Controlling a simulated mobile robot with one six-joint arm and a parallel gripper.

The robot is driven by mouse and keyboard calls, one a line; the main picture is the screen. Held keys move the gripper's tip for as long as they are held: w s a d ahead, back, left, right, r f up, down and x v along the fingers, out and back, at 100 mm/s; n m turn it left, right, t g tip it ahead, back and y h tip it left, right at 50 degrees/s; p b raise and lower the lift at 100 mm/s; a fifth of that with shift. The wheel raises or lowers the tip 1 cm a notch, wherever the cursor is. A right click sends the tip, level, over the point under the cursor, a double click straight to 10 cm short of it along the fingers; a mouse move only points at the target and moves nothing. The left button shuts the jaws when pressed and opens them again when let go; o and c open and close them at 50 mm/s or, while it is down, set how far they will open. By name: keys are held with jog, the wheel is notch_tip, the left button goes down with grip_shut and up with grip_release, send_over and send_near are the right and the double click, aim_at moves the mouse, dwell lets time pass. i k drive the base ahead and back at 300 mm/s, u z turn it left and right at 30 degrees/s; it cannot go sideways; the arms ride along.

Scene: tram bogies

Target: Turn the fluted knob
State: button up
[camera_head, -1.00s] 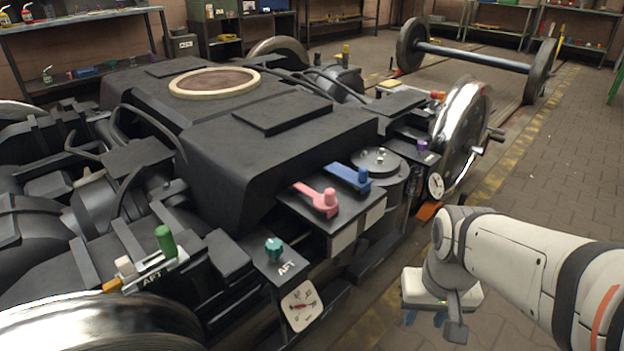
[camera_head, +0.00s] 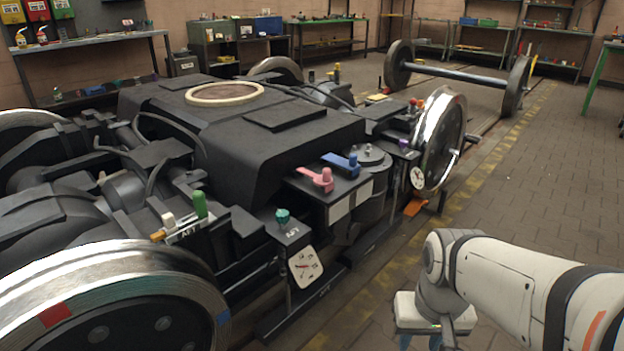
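A teal knob (camera_head: 283,216) with what looks like a ridged side stands on a dark box marked AFT, above a white dial with a needle (camera_head: 305,267). A small purple knob (camera_head: 404,144) sits farther back, above another white dial (camera_head: 417,177); it is too small to tell if it is fluted. My gripper (camera_head: 425,343) is at the bottom edge, right of the bogie and well apart from both knobs. Its fingers are mostly cut off by the frame, so its opening is unclear.
A pink lever (camera_head: 317,179) and a blue lever (camera_head: 341,164) lie on the box between the knobs. A green handle (camera_head: 200,205) stands at left. A large wheel (camera_head: 115,300) fills the lower left. The paved floor at right (camera_head: 520,190) is clear.

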aim_at(282, 216)
jog(key=u, duration=0.15)
jog(key=i, duration=0.95)
jog(key=z, duration=0.1)
